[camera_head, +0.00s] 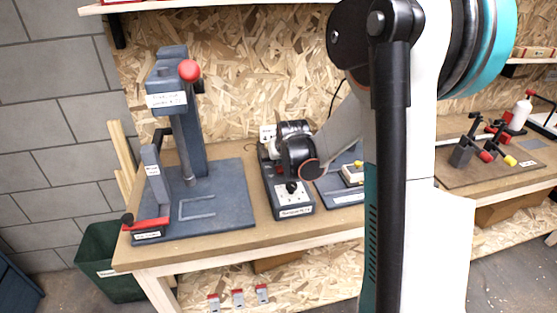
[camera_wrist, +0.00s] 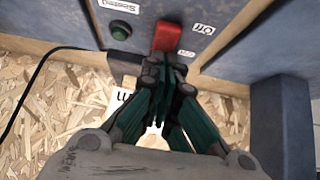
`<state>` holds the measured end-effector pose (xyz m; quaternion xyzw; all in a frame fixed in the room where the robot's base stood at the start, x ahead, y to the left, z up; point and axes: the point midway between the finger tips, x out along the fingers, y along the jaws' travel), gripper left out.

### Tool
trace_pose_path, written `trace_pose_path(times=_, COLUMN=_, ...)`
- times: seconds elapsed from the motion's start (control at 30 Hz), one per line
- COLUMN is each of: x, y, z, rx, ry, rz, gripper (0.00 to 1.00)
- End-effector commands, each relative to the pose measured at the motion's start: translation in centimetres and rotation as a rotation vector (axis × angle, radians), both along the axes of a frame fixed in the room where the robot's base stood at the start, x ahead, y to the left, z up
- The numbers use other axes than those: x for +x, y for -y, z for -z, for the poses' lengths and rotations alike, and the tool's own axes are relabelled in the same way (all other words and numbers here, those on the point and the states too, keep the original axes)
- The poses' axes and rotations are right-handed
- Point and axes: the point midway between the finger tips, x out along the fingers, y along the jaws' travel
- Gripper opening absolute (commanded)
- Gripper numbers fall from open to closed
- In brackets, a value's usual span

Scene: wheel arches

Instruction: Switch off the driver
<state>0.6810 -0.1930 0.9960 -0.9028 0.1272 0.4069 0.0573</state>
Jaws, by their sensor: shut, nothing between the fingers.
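In the wrist view a blue-grey panel (camera_wrist: 145,16) carries a red switch (camera_wrist: 166,37), a round green button (camera_wrist: 119,30) and small white labels, one reading "Off" upside down (camera_wrist: 202,28). My gripper (camera_wrist: 173,68) is shut and empty, its fingertips right at the near end of the red switch. I cannot tell whether they touch it. In the head view a dark grey box (camera_head: 288,202) with a black knob and a front label stands on the bench below my wrist. My fingertips are not clear there, and my wrist hides part of the box.
A grey press with a red ball handle (camera_head: 190,70) stands left on the bench (camera_head: 150,252). A grey plate with a yellow-topped part (camera_head: 352,172) lies right of the box. Clamps with red and yellow tips (camera_head: 487,152) stand at far right. A black cable (camera_wrist: 30,85) runs beside the panel.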

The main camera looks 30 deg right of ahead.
Motion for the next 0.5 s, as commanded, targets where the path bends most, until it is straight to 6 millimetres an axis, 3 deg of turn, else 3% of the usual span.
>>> trace_pose_path(times=0.37, x=0.1, y=0.0, z=-0.2, rx=0.0, ry=0.0, rz=0.0, gripper=0.0)
trace_pose_path(times=0.5, x=0.2, y=-0.1, z=-1.4, rx=-0.001, ry=0.0, rz=-0.001, gripper=0.0)
